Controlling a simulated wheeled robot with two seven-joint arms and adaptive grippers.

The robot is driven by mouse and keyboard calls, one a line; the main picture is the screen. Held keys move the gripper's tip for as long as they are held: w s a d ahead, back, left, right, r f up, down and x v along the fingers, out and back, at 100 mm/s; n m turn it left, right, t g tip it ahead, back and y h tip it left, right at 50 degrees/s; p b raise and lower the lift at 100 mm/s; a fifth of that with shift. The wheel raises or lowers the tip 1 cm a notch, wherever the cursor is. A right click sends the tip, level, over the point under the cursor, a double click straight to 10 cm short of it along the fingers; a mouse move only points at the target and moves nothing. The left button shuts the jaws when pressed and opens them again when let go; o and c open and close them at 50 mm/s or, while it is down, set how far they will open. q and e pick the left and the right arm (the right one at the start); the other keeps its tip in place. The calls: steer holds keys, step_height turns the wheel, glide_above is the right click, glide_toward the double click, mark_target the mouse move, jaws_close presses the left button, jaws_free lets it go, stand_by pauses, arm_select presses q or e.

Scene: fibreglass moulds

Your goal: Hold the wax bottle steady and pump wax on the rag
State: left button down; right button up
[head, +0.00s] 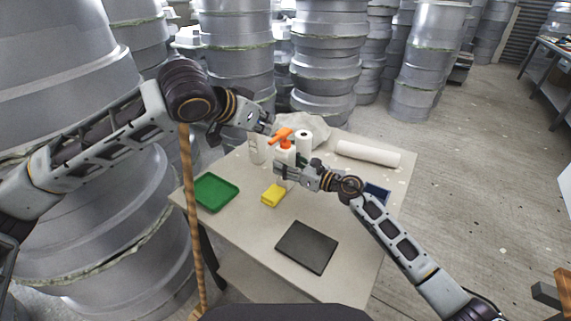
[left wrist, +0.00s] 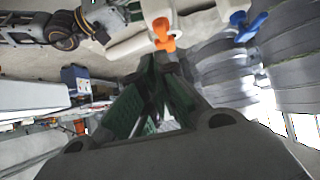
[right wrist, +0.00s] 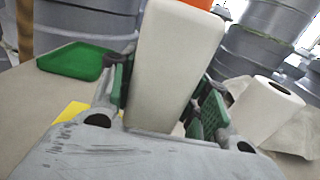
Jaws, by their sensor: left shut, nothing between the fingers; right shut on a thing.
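The wax bottle (head: 285,156) is white with an orange pump head (head: 281,135) and stands upright on the table. My right gripper (head: 284,175) is shut on its body; in the right wrist view the bottle (right wrist: 175,65) fills the space between the fingers (right wrist: 160,92). My left gripper (head: 271,128) is shut and empty, close beside the pump head. In the left wrist view the orange pump (left wrist: 163,35) shows just beyond the closed fingertips (left wrist: 158,62); contact is unclear. A folded yellow cloth, apparently the rag (head: 272,195), lies in front of the bottle.
On the table (head: 245,235) are a green tray (head: 214,192) at left, a dark flat pad (head: 307,247) in front, a white roll (head: 367,153) at back right and a blue box (head: 378,192) at right. A blue-nozzled spray bottle (left wrist: 252,27) stands near the wax bottle.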

arm_select(q)
steer(key=d+r+h, duration=0.2)
steer(key=d+r, duration=0.7)
steer(key=d, duration=0.3)
steer(key=w+a+f+g+y, duration=0.3)
steer(key=w+a+f+y, duration=0.1)
steer(key=w+a, duration=0.3)
steer(key=shift+w+f, duration=0.65)
steer(key=shift+w, duration=0.35)
steer(key=shift+a+f, duration=0.1)
steer(key=shift+f, duration=0.05)
steer(key=shift+f, duration=3.15)
